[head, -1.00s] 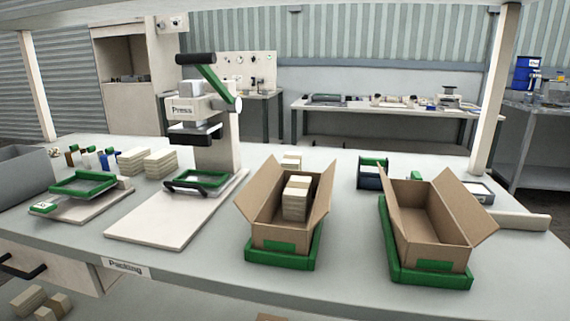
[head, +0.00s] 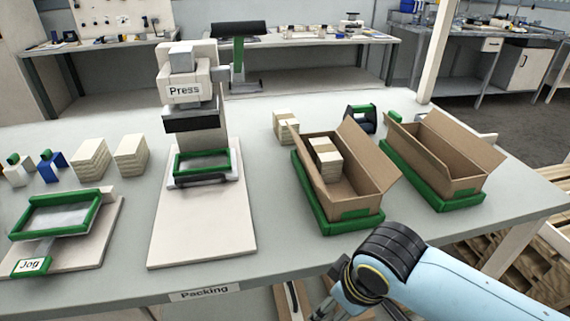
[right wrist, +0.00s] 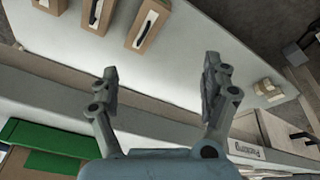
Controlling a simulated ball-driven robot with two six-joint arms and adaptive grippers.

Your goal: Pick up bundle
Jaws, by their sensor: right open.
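Pale paper bundles show in the head view. Two stacks, a left bundle (head: 90,158) and a right bundle (head: 131,155), stand left of the press. Another bundle (head: 327,160) sits in the left open carton (head: 357,199), and one more (head: 285,126) stands behind it. In the right wrist view my right gripper (right wrist: 161,78) is open and empty, its fingers spread above a pale lower surface. Small pale bundles (right wrist: 267,91) lie at that view's right, apart from the fingers. In the head view the gripper is largely cut off below the table's front edge. My left gripper is out of view.
The press (head: 190,110) stands mid-table, with the jog tray (head: 60,212) to its left. An empty carton (head: 440,158) stands at right. In the right wrist view, several brown slotted objects (right wrist: 148,22) lie at top. The Packing label (head: 205,293) marks the front edge.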

